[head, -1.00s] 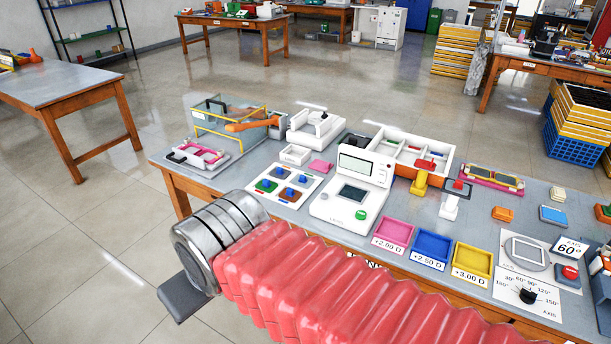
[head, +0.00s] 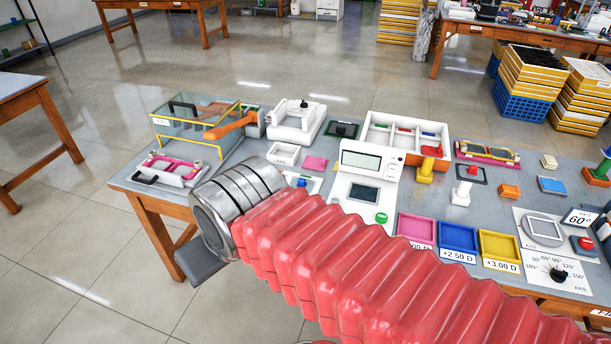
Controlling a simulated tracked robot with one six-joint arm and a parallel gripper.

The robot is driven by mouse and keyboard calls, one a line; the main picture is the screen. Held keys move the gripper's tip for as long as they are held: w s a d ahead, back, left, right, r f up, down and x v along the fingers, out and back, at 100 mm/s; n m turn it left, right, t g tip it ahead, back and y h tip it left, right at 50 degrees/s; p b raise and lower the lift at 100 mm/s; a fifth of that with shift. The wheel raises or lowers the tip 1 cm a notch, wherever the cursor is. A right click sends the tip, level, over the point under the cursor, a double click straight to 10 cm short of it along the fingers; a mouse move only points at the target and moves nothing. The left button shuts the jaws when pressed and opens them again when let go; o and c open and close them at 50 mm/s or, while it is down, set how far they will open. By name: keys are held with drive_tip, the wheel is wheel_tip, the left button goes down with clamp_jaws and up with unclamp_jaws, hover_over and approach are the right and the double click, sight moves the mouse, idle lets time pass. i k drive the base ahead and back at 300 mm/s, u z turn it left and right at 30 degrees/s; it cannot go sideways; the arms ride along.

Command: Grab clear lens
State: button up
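My arm reaches in from the lower right, in a red ribbed sleeve with a metal wrist. The dark grey end of my gripper (head: 200,263) shows below the wrist, off the table's front left edge. Its fingertips are not clear, so I cannot tell whether it is open. I cannot pick out the clear lens with certainty. A pale square lens-like piece (head: 543,229) lies on a round grey plate at the right of the table. A dark square plate (head: 343,131) lies behind the white machine (head: 369,178).
On the grey table (head: 135,176) stand a glass box with a yellow frame (head: 196,122), a white compartment tray (head: 405,138), and pink, blue (head: 458,237) and yellow (head: 499,247) trays along the front. Open floor lies left of the table.

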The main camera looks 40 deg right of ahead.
sight(297, 182)
drive_tip(key=z, duration=0.45)
drive_tip(key=i, duration=1.35)
drive_tip(key=z, duration=0.5)
